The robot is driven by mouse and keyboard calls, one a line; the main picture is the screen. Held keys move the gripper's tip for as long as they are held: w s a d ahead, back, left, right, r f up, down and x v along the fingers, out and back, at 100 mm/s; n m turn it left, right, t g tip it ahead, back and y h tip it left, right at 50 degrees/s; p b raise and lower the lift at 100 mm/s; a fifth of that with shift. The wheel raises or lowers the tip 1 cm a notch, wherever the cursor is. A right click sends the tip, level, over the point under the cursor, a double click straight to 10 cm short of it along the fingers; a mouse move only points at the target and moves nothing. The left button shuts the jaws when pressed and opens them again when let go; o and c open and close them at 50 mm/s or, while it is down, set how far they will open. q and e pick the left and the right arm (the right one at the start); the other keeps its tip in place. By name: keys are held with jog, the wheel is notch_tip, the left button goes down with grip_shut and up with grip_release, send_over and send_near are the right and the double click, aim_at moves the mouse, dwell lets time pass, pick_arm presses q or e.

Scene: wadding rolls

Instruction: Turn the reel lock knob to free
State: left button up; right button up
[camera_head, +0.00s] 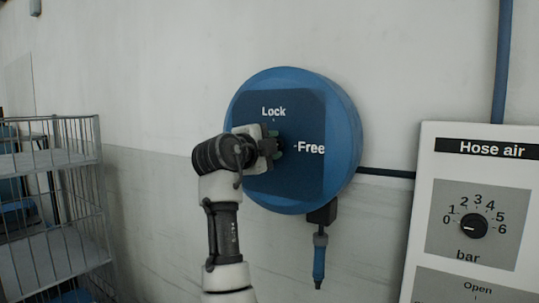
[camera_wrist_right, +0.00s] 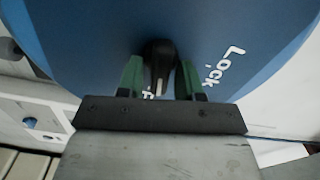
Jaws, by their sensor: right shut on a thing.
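The round blue hose reel (camera_head: 345,125) is on the wall, with a dark blue face plate marked Lock at the top and Free at the right. My right gripper (camera_head: 274,145) is at the middle of this plate and hides the knob in the head view. In the right wrist view the black knob (camera_wrist_right: 159,58) with a pale line stands between the green fingers of my right gripper (camera_wrist_right: 160,80), which is shut on it. My left gripper is not in view.
A hose end with a blue nozzle (camera_head: 319,262) hangs below the reel. A Hose air panel (camera_head: 428,190) with a bar dial (camera_head: 474,226) is at the right. A wire shelf trolley (camera_head: 65,158) stands at the left. The wall between trolley and reel is clear.

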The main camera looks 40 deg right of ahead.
jog(key=shift+f+m+b, duration=0.2)
jog(key=shift+m+b, duration=0.2)
jog(key=shift+m, duration=0.6)
jog(key=o, duration=0.6)
jog(key=shift+a, duration=0.1)
jog(key=b+v, duration=0.2)
jog(key=v, duration=0.8)
jog(key=shift+s+a, duration=0.2)
jog(key=shift+a, duration=0.05)
